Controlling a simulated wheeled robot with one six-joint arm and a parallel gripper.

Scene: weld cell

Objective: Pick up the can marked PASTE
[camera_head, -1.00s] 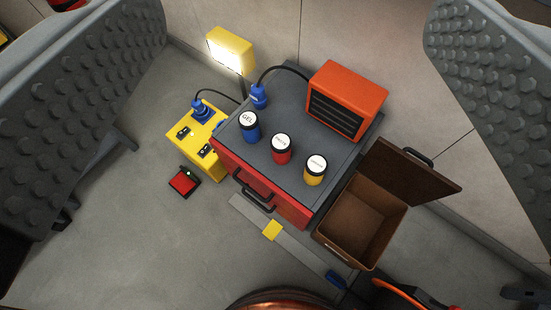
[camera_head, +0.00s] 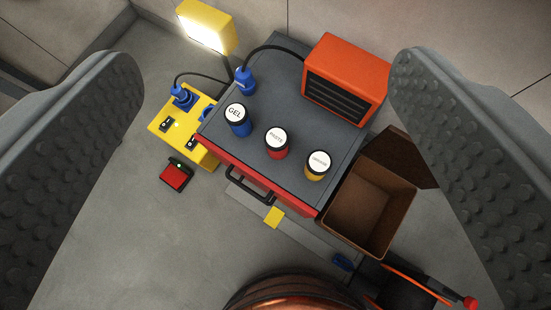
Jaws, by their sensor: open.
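A red can (camera_head: 277,153) with a black rim and a white lid stands upright on the grey top of a red cabinet. Its small lid lettering seems to read PASTE. A blue can marked GEL (camera_head: 239,128) stands to its left, and a yellow can (camera_head: 317,174) stands to its right; the yellow can's lid lettering is too small to read surely. My gripper (camera_head: 267,70) is open and empty. Its two dark studded fingers frame the left and right of the view, apart from the cans.
An orange heater (camera_head: 346,80) stands behind the cans. A lit yellow lamp (camera_head: 207,27) and a blue plug with a cable (camera_head: 244,80) are at the back left. A yellow power box (camera_head: 165,128) is left of the cabinet (camera_head: 260,176). An open brown box (camera_head: 372,205) is right.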

